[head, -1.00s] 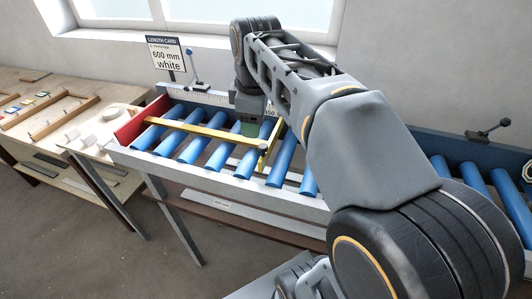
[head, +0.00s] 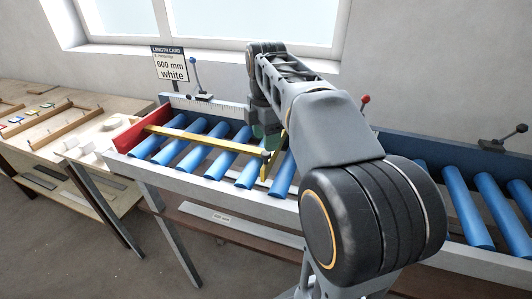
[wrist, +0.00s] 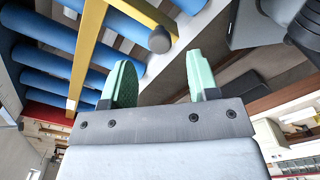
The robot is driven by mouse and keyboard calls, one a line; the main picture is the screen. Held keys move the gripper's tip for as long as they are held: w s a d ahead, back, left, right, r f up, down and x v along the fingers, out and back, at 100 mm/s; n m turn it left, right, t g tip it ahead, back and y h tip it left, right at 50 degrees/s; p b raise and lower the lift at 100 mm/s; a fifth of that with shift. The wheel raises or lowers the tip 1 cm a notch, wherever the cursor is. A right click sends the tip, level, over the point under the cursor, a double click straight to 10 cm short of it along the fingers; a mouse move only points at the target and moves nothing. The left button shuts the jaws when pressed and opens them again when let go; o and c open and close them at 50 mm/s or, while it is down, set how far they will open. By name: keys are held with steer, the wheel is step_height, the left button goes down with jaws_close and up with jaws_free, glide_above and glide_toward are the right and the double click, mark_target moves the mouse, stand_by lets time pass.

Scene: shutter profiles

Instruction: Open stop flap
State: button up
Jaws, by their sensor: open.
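The stop flap appears to be the yellow piece (head: 273,166) set across the blue roller conveyor. It meets a long yellow bar (head: 205,139) running lengthwise over the rollers, with a grey round knob (head: 266,154) near the corner. In the wrist view the yellow parts (wrist: 88,52) form a corner, and the grey knob (wrist: 160,39) is just beyond my fingertips. My gripper (wrist: 162,80) is open, with two green fingers apart and nothing between them. In the head view my gripper (head: 265,137) hangs over the conveyor beside the flap, partly hidden by my arm.
A red end plate (head: 128,133) closes the conveyor's left end. A length card (head: 170,66) reading 600 mm white, a blue-knobbed lever (head: 196,75) and a red-knobbed lever (head: 364,103) stand behind. A wooden table (head: 50,130) is at left.

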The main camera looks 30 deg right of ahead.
steer(key=shift+f, duration=2.3)
jaws_close()
